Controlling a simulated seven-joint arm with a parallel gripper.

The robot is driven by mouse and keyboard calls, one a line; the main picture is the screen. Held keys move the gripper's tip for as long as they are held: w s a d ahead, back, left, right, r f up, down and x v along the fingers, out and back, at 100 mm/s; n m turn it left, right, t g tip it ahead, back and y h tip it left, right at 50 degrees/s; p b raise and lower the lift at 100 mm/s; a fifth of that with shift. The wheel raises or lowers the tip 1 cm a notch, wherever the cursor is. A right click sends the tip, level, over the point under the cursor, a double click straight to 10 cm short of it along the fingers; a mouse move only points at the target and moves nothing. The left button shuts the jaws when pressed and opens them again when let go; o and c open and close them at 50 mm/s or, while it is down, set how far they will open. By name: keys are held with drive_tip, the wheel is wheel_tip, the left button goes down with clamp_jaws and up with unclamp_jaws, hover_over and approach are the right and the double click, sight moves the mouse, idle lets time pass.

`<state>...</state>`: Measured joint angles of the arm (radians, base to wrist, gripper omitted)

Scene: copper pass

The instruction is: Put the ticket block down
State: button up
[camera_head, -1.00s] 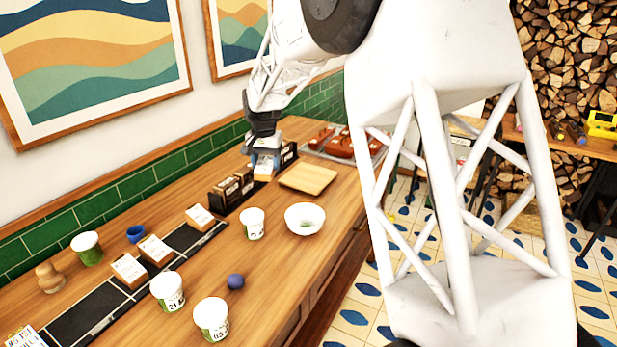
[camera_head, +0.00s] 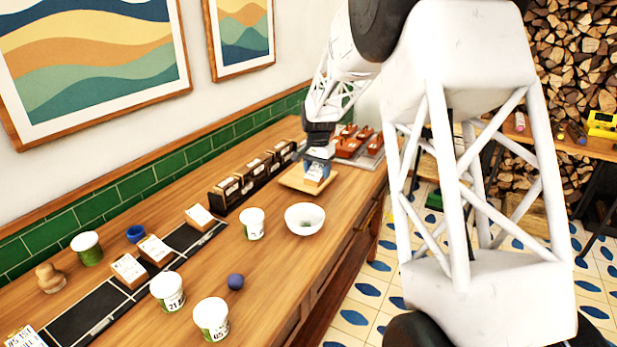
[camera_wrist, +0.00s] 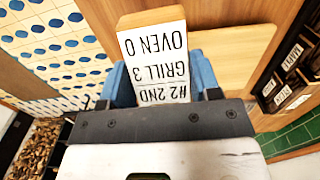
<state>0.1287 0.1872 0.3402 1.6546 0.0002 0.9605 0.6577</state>
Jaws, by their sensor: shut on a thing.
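My gripper (camera_head: 318,160) is shut on a ticket block (camera_head: 314,175), a small wooden block with a white printed face. In the wrist view the ticket block (camera_wrist: 153,60) sits between the blue fingers of my gripper (camera_wrist: 160,75), and its face reads "#2 2ND", "GRILL 3", "OVEN 0". The block is over a square wooden board (camera_head: 305,186) on the counter; the board also shows in the wrist view (camera_wrist: 235,50). I cannot tell whether the block touches the board. Other ticket blocks (camera_head: 199,216) stand along the black strip at left.
Black labelled boxes (camera_head: 228,194) line the wall side of the counter (camera_head: 285,262). A tray of reddish-brown items (camera_head: 365,146) lies behind the board.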

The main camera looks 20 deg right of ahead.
drive_tip(key=shift+f, duration=1.1)
drive_tip(key=shift+w, duration=0.1)
drive_tip(key=w, duration=0.5)
drive_tip(key=w+d+f, duration=0.1)
drive_tip(key=w, duration=0.4)
drive_tip(key=w+d, duration=0.1)
drive_tip(key=w, duration=0.4)
drive_tip(key=shift+w+f, duration=0.25)
drive_tip(key=shift+w, duration=0.1)
drive_tip(key=shift+f, duration=0.1)
drive_tip(key=shift+f, duration=1.65)
drive_tip(key=shift+f, duration=0.15)
drive_tip(key=o, duration=1)
